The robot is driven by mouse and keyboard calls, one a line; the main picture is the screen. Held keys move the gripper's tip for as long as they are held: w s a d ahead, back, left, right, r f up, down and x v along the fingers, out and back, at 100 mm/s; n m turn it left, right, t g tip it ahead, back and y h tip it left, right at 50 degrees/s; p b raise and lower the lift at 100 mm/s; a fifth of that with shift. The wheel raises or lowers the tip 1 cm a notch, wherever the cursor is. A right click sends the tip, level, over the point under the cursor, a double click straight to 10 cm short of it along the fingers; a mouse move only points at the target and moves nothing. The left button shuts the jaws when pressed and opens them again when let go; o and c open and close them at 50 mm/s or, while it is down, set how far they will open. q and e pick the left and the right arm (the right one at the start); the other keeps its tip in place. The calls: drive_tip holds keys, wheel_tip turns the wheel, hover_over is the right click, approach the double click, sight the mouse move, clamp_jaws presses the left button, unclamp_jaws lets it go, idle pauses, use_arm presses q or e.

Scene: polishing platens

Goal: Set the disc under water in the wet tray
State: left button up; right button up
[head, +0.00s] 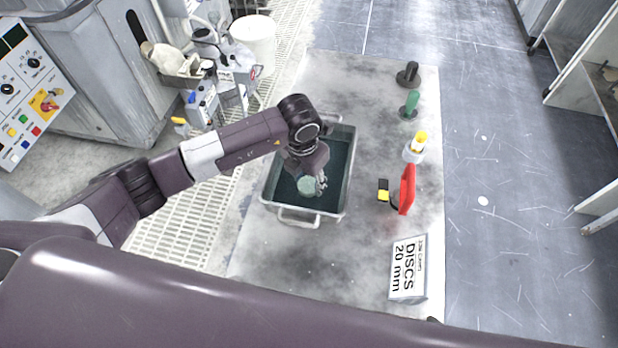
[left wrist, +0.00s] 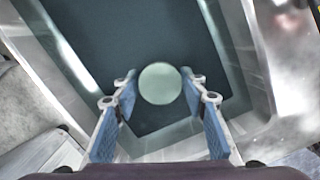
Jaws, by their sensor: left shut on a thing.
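The wet tray (head: 337,187) is a metal tray with dark teal water, standing on the table; its metal wall also shows in the left wrist view (left wrist: 235,45). The disc (head: 307,185) is pale green and round. In the left wrist view the disc (left wrist: 160,84) sits between the fingertips of my left gripper (left wrist: 158,88), over the dark water area. My left gripper (head: 318,183) reaches down inside the tray's outline and is shut on the disc. I cannot tell whether the disc touches the water. My right gripper is not in view.
A sign reading "DISCS 20 mm" (head: 408,268) stands at the table's front right. A red upright thing (head: 407,190), a yellow-topped bottle (head: 415,147), a green-handled thing (head: 410,104) and a black one (head: 408,74) line the right side. The table in front of the tray is clear.

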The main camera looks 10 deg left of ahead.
sight(306, 186)
use_arm(q)
drive_tip(key=shift+f, duration=0.15)
drive_tip(key=o, duration=1.2)
drive_tip(key=shift+r, duration=0.35)
drive_tip(key=shift+s+a+r+b, duration=0.15)
drive_tip(key=shift+r+b, duration=0.25)
drive_tip(key=shift+r, duration=1.55)
drive_tip(key=shift+s+a+r+b, duration=0.1)
drive_tip(key=shift+s+r+b, duration=0.3)
drive_tip(key=shift+r, duration=1.5)
drive_tip(key=shift+s+a+r+b, duration=0.1)
drive_tip(key=shift+r+b, duration=0.35)
drive_tip(key=shift+r, duration=1.5)
drive_tip(key=shift+d, duration=0.1)
